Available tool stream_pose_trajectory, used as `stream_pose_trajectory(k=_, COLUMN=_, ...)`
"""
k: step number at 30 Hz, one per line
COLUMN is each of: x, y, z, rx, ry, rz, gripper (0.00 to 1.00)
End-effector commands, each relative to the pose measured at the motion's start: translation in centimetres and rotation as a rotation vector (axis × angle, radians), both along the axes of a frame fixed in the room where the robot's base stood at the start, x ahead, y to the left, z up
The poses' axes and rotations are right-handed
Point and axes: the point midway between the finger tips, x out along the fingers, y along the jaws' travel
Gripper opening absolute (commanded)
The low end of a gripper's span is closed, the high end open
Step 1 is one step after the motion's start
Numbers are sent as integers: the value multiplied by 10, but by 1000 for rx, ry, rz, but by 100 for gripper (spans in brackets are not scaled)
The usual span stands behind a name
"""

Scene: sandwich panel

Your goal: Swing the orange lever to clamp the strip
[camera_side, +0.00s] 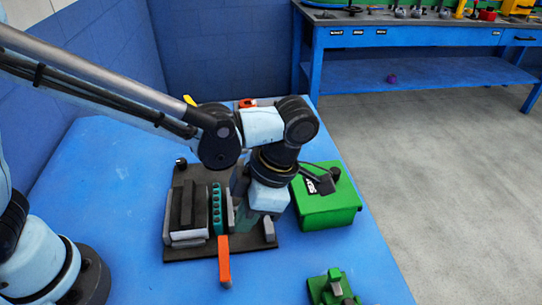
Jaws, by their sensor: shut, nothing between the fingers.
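The orange lever (224,262) sticks out from the front edge of the dark panel board (190,252), pointing toward the camera. A teal strip (217,212) with a row of round marks lies on the board, just left of my gripper. Grey and dark blocks (187,210) stand on the board left of the strip. My gripper (246,226) is over the right part of the board, pointing down, behind and to the right of the lever. Its fingers are mostly hidden by its own body and look shut. I cannot tell whether it touches the board parts.
A green box (326,205) stands close to the right of the board. A green fixture (333,287) is at the front right.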

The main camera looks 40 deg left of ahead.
Motion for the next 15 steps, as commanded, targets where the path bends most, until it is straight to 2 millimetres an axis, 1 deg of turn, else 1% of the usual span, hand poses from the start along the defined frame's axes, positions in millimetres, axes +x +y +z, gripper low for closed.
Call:
stream_pose_trajectory(k=3, x=-4, y=4, z=-14, rx=0, ry=0, rz=1, gripper=0)
stream_pose_trajectory(k=6, x=-6, y=6, z=-23, rx=0, ry=0, rz=1, gripper=0)
stream_pose_trajectory(k=10, x=-8, y=8, z=-29, rx=0, ry=0, rz=1, gripper=0)
stream_pose_trajectory(k=15, x=-9, y=9, z=-31, rx=0, ry=0, rz=1, gripper=0)
